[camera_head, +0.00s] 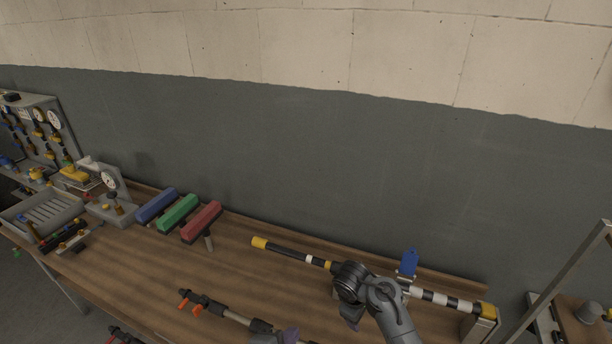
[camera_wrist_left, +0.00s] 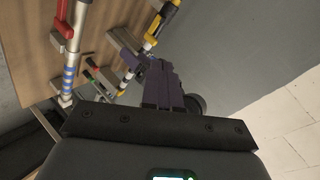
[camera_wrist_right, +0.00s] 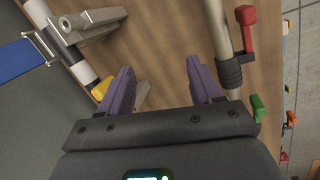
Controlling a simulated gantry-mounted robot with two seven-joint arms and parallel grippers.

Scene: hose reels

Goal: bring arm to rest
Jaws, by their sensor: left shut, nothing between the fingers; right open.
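The striped pole (camera_head: 285,250) lies along the back of the bench, with a blue tag (camera_head: 408,263) beside it. A lance with orange levers (camera_head: 240,318) lies nearer the front. Blue, green (camera_head: 178,213) and red blocks and a grey tray (camera_head: 45,212) stand at left.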

